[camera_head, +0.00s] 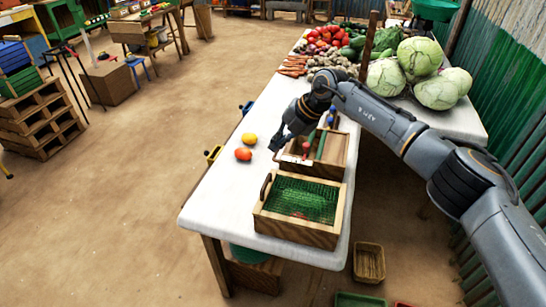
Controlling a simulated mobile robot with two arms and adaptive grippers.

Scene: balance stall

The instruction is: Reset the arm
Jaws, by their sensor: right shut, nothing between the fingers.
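My right arm comes in from the right, and my right gripper (278,146) points down over the left edge of a divided wooden box (335,165). The gripper is shut and empty. It is above the white table (215,197), a little right of a yellow fruit (249,139) and a red-orange fruit (243,154), touching neither. My arm hides part of the divided box and the table behind it. My left gripper is not in view.
A wooden tray with green mesh (330,238) stands at the table's near end. Cabbages (420,57), tomatoes (325,36) and carrots (294,65) crowd the far end. Crates (369,263) lie on the floor below. The table's near left corner is clear.

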